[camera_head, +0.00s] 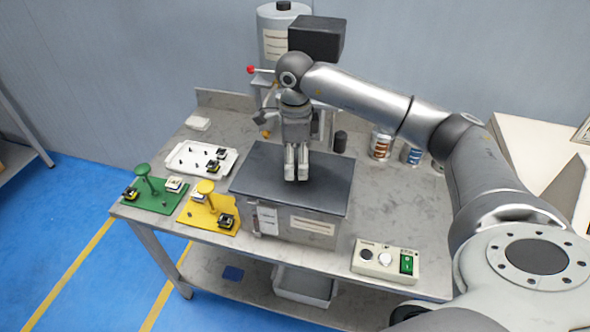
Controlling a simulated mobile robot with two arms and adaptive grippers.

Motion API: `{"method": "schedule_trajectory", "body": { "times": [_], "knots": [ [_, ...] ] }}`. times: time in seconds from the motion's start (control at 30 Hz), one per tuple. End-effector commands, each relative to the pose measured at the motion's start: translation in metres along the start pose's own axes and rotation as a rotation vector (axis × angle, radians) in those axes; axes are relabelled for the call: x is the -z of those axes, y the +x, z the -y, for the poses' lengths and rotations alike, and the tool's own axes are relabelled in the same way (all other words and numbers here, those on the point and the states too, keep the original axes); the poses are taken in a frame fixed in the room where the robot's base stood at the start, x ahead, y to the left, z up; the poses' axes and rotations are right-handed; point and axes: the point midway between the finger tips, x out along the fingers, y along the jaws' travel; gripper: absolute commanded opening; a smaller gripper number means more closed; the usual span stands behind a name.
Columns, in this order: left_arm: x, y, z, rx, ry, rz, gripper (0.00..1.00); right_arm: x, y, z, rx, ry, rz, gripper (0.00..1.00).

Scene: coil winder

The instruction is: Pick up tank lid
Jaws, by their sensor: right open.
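The tank lid (255,180) is a wide dark grey slab lying flat on a grey metal tank (298,226) with labels on its front, in the middle of the table. My right gripper (297,180) points straight down over the middle of the lid, and its pale fingers hide part of it. The right gripper is open, with its fingers only slightly apart. I cannot tell whether the fingertips touch the lid or what lies between them. My left gripper is not in view.
A white tray (184,164), a green stand (152,197) and a yellow stand (200,220) are left of the tank. A control box (387,262) stands at the front right. Behind are a tall cylinder (271,42), a black box (316,38) and wire spools (381,146).

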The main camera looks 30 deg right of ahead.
Motion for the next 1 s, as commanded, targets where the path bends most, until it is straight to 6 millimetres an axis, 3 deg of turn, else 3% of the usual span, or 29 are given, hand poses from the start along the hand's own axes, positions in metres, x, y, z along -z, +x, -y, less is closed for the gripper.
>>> {"method": "schedule_trajectory", "body": {
  "times": [0.2,0.4,0.93,1.0],
  "knots": [
    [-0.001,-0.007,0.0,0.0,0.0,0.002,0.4,0.001,0.02,0.0,-0.001,0.0,0.0,0.68],
    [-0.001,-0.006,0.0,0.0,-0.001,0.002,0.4,0.0,0.021,0.0,0.0,0.0,0.001,0.68],
    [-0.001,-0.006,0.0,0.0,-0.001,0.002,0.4,0.0,0.02,0.0,0.0,0.0,0.001,0.02],
    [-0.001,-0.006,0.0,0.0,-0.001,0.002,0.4,0.0,0.019,0.001,0.002,0.001,0.003,0.02]
  ]
}}
